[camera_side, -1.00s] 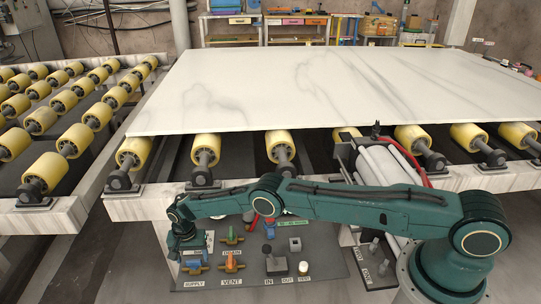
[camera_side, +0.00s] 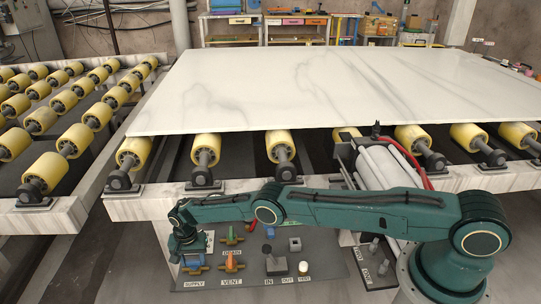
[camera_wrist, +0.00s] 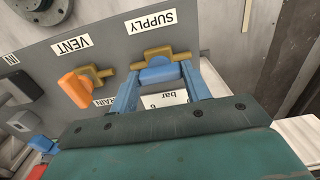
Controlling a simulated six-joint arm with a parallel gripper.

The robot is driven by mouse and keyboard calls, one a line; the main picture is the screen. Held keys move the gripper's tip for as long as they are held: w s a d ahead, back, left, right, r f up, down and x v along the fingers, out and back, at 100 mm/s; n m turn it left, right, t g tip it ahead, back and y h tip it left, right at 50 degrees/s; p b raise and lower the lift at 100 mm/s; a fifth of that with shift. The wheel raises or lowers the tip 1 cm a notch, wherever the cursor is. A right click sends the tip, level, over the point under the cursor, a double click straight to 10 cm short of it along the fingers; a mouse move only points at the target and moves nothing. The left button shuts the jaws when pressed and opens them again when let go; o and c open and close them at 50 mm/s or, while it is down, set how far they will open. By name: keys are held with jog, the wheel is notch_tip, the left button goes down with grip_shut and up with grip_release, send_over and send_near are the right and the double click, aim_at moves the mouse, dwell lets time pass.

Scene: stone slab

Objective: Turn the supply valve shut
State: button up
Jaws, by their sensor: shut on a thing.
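The supply valve (camera_wrist: 160,54) has a brass body and a blue handle (camera_wrist: 160,75), beside the upside-down SUPPLY label in the wrist view. In the side view the supply valve (camera_side: 194,268) sits at the panel's lower left, partly hidden by my gripper (camera_side: 187,252). My gripper's two blue fingers are on either side of the blue handle and shut on it. The handle's exact angle to the valve body is hard to tell.
The orange-handled vent valve (camera_side: 232,262) stands close right of the supply valve, with the green-handled drain valve (camera_side: 231,235) behind it. A black lever (camera_side: 276,264) stands farther right. The roller table and white slab (camera_side: 330,90) lie behind the panel.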

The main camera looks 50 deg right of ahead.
aim_at(193, 261)
jog(key=shift+n, duration=0.5)
jog(key=n, duration=0.3)
jog(key=shift+n, duration=0.3)
jog(key=n, duration=0.4)
jog(key=shift+n, duration=0.3)
jog(key=n, duration=0.8)
jog(key=shift+n, duration=0.4)
jog(key=o, duration=1)
jog(key=shift+r, duration=0.25)
notch_tip(193, 261, up, 13)
jog(key=shift+r, duration=0.15)
